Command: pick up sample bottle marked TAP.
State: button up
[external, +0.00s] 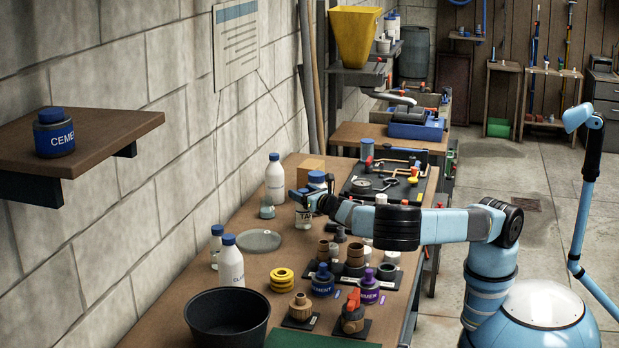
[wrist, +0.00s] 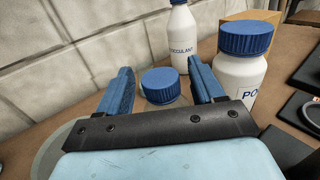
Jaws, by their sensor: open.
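The sample bottle (external: 304,219) is a small clear jar on the bench in the external view. Its label is partly covered and reads about "TA". My gripper (external: 304,199) is directly over it and hides its top. In the wrist view, a round blue cap (wrist: 160,83) on a clear jar sits between the two blue fingers of my gripper (wrist: 160,72). The fingers stand open with gaps on both sides of the cap. The label does not show in the wrist view.
A white flocculant bottle (wrist: 181,38) stands behind the jar. A larger blue-capped white bottle (wrist: 240,78) stands close by the right finger. A round clear dish (external: 260,240) lies nearer the camera.

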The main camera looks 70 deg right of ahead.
grip_shut()
dwell(0.7)
